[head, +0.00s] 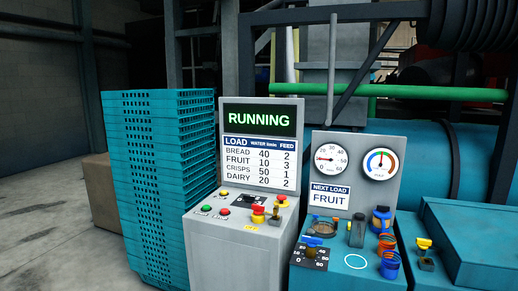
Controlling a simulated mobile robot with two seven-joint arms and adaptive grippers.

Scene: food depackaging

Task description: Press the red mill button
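A grey control console (230,245) stands at the centre, with a sloped top. On its left side are a green button (206,209) and a red button (224,211) beside it, each over a small label too small to read. The screen (259,119) above reads RUNNING in green. Neither of my grippers is in view.
A tall stack of teal crates (160,190) stands close left of the console. A teal-topped panel (355,262) with gauges, a knob and small colored items is to the right; its sign (329,196) reads NEXT LOAD FRUIT. Open concrete floor (50,230) lies at left.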

